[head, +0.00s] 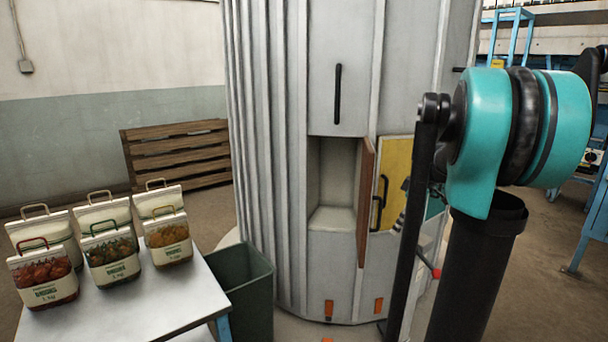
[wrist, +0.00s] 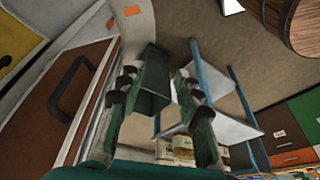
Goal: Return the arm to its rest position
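My gripper (wrist: 158,78) shows in the wrist view with its two dark green fingers spread apart and nothing between them. In the head view, a small part of what looks like my gripper (head: 401,218) shows beside the yellow panel; the rest is hidden behind my dark arm link. My arm, with teal joints, fills the right side of the head view. The gripper is close to the brown door (head: 366,205), which stands open from a pale, empty-looking compartment (head: 332,185). In the wrist view the door (wrist: 52,100) and its dark handle lie left of the fingers, apart from them.
A tall grey ribbed cabinet (head: 270,120) stands in the middle, with a yellow panel (head: 396,165). A dark green bin (head: 240,290) stands between it and a table (head: 150,305) with several sacks. A barrel (wrist: 295,20) and blue-legged furniture show in the wrist view.

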